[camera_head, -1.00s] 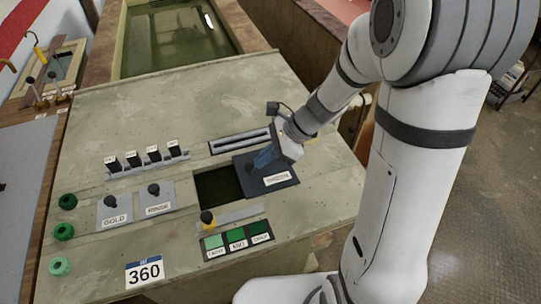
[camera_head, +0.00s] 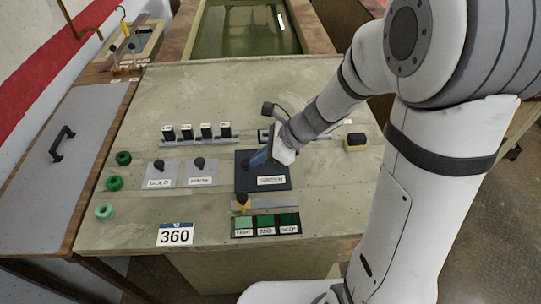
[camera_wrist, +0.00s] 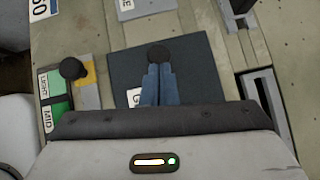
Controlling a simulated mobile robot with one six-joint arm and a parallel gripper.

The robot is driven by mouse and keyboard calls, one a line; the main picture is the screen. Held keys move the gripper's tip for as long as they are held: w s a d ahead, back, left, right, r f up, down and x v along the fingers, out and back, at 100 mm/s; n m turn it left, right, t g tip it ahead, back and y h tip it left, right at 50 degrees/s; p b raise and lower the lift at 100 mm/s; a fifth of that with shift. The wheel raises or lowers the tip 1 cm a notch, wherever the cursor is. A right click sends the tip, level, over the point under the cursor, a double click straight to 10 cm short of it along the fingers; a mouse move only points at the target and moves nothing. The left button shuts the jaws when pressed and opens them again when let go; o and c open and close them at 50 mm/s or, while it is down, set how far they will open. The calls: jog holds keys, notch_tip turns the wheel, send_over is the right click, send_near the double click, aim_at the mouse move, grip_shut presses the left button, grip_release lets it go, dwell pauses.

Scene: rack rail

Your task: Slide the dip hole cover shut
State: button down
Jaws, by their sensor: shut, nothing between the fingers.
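The dip hole cover (camera_head: 277,184) is a dark square plate with a black knob and a white label on the panel top. No dark opening shows beside the cover in the head view. My gripper (camera_head: 258,158) is shut and empty, with its blue fingertips low over the plate at the right side of the knob (camera_head: 245,163). In the wrist view the fingertips (camera_wrist: 159,70) are right against or very close to the knob (camera_wrist: 158,54); I cannot tell if they touch. The cover (camera_wrist: 205,80) also shows there, partly hidden by my gripper.
A yellow-based lever (camera_head: 243,204) and green buttons (camera_head: 266,224) sit in front. Black switches (camera_head: 205,131) and a slotted rail stand behind. A yellow block with a black top (camera_head: 356,142) is at right.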

aim_at(277, 171)
jog(key=shift+s+f, duration=0.1)
jog(key=shift+d, duration=0.45)
jog(key=d, duration=0.1)
jog(key=d+r+p, duration=0.1)
jog(key=d, duration=0.1)
jog(key=shift+s+d+r, duration=0.15)
jog(key=shift+d, duration=0.05)
jog(key=w+v, duration=0.1)
jog(key=v, duration=0.8)
jog(key=s+d+r+n+t+h, duration=0.1)
jog(key=s+d+n+h, duration=0.2)
jog(key=s+n, duration=0.3)
jog(key=s+d+r+n+t+h, duration=0.1)
jog(key=s+n+h, duration=0.4)
jog(key=n, duration=0.8)
jog(key=shift+s+d+r, duration=0.7)
jog(key=shift+s+d, duration=0.3)
jog(key=shift+d, duration=0.2)
